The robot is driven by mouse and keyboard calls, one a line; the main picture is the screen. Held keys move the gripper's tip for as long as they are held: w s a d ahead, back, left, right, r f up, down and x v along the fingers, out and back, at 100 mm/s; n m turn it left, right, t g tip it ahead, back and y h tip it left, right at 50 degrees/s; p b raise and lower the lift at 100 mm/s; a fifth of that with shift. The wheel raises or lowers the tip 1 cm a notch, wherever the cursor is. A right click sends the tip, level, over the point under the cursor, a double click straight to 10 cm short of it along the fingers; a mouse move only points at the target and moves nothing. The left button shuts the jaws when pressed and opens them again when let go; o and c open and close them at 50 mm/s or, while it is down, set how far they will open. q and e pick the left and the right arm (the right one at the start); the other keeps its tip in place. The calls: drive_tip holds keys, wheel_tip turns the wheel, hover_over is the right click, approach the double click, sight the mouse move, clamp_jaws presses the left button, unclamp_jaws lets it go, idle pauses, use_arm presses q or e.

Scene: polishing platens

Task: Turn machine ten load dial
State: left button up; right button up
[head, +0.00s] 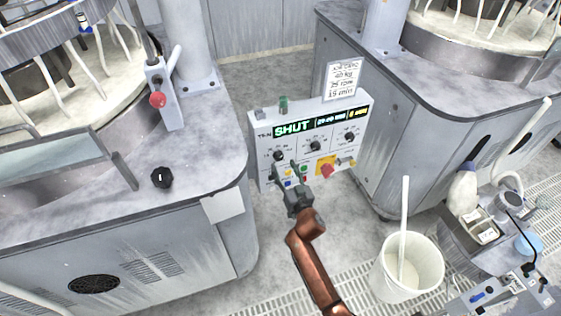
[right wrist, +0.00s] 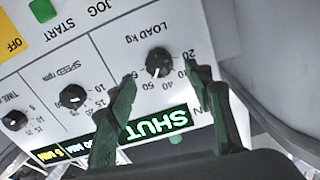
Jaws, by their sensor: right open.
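A white control panel (head: 300,130) has a lit display that reads SHUT. Its load dial (head: 279,155) is a black knob at the panel's left. In the right wrist view the load dial (right wrist: 158,62) appears upside down, labelled LOAD kg, with a white mark and a number scale around it. My right gripper (head: 287,171) is open, in front of the panel's lower left. In the right wrist view its two green fingers (right wrist: 160,72) are spread, with the dial showing between their tips. I cannot tell that either finger touches it. My left gripper is out of view.
The speed dial (head: 315,146) and time dial (head: 350,137) are right of the load dial. A red button (head: 326,170) on yellow and smaller buttons lie below. Grey machines (head: 440,110) flank the panel. A white bucket (head: 425,280) stands at the lower right.

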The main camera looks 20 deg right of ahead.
sight(280, 158)
drive_tip(key=shift+w+f+b, duration=0.1)
drive_tip(key=shift+w+b, duration=0.4)
drive_tip(key=shift+w, duration=1.7)
drive_tip(key=shift+c, duration=0.2)
drive_tip(key=c, duration=1.1)
